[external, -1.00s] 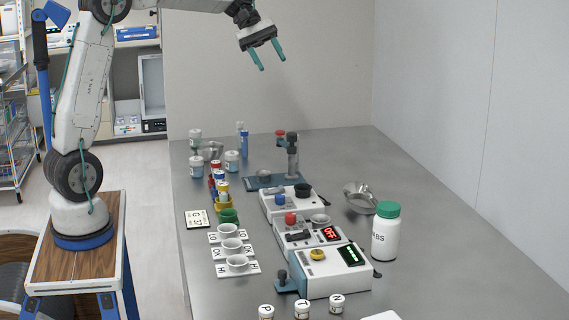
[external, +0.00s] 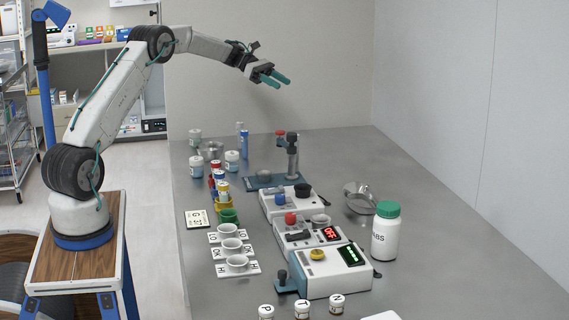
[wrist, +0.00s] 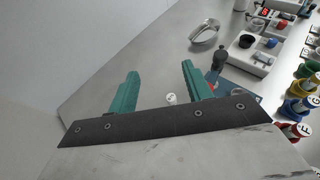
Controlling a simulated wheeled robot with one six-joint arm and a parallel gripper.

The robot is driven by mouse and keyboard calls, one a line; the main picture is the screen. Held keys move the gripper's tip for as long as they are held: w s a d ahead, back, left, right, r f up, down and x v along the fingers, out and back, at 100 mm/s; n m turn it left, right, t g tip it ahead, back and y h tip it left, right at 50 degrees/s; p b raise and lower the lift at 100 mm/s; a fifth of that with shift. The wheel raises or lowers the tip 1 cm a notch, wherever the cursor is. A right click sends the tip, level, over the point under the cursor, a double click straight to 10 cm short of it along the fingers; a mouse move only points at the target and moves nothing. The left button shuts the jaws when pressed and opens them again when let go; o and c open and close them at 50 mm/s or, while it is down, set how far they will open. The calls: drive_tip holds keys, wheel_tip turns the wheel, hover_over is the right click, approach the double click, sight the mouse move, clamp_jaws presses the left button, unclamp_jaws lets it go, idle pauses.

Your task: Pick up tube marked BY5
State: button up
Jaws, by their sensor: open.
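My gripper (external: 276,80) is open and empty, high above the far part of the metal table. Its two teal fingers also show in the wrist view (wrist: 160,86), spread apart. Coloured items with pale tops (wrist: 303,105) also show at the right edge of the wrist view. A blue tube (external: 245,145) stands at the far left of the table. I cannot read BY5 on any tube. A small white round item (wrist: 171,98) shows between the fingers, well below them.
White devices (external: 318,270) line the table's middle, with a stand (external: 291,160) behind them. A green-capped bottle (external: 386,235) and a metal scoop (external: 360,200) are to their right. White cups (external: 237,263) and lidded jars (external: 232,162) stand left. The table's right far part is clear.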

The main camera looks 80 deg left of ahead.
drive_tip(key=f, duration=0.6)
drive_tip(key=w+d+f, duration=0.1)
drive_tip(key=f, duration=1.1)
drive_tip(key=shift+w+d, duration=0.15)
drive_tip(key=shift+f+x, duration=0.2)
drive_tip(key=shift+x, duration=2.55)
drive_tip(key=c, duration=1.1)
